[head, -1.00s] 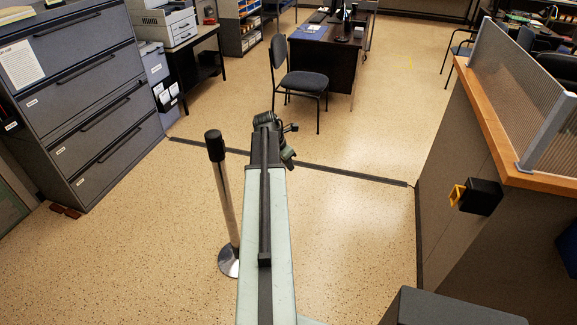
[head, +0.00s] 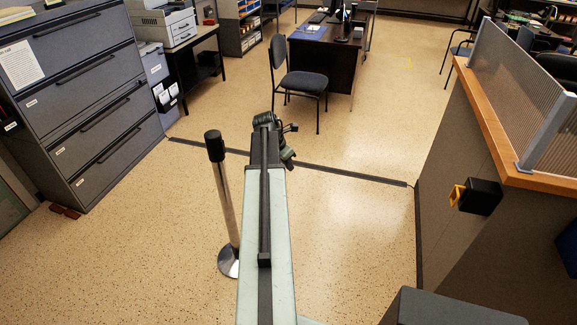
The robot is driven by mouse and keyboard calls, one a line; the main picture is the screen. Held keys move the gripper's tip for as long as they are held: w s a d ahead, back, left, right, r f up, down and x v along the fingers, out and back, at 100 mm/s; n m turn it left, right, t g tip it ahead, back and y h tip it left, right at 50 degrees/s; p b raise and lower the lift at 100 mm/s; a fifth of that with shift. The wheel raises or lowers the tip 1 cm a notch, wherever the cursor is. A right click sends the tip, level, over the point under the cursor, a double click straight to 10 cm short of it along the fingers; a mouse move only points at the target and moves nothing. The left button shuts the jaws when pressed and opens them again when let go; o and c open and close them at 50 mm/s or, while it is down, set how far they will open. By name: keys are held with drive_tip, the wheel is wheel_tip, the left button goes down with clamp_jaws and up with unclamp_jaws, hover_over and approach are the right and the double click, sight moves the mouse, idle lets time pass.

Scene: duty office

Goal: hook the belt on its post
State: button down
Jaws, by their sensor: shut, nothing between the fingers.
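The post (head: 225,195) stands upright on the floor left of my arm, with a black head and a round metal base partly hidden by my arm. The belt's black case (head: 481,197) is fixed to the side of the counter at the right, with the yellow belt end (head: 457,195) at its left side. No belt is stretched between case and post. My gripper (head: 287,155) is at the far end of my arm, right of the post's head and well left of the belt end. It is shut and empty, mostly hidden behind the arm.
A wood-topped counter (head: 488,125) with a ribbed screen stands at the right. Grey drawer cabinets (head: 85,100) stand at the left. A chair (head: 303,82) and desk are behind. A dark strip (head: 340,171) crosses the floor.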

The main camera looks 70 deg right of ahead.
drive_tip(key=c, duration=1.5)
unclamp_jaws()
drive_tip(key=p+v, duration=0.7)
drive_tip(key=shift+w+a+r, duration=0.1)
drive_tip(key=shift+r, duration=0.25)
drive_tip(key=shift+c, duration=0.4)
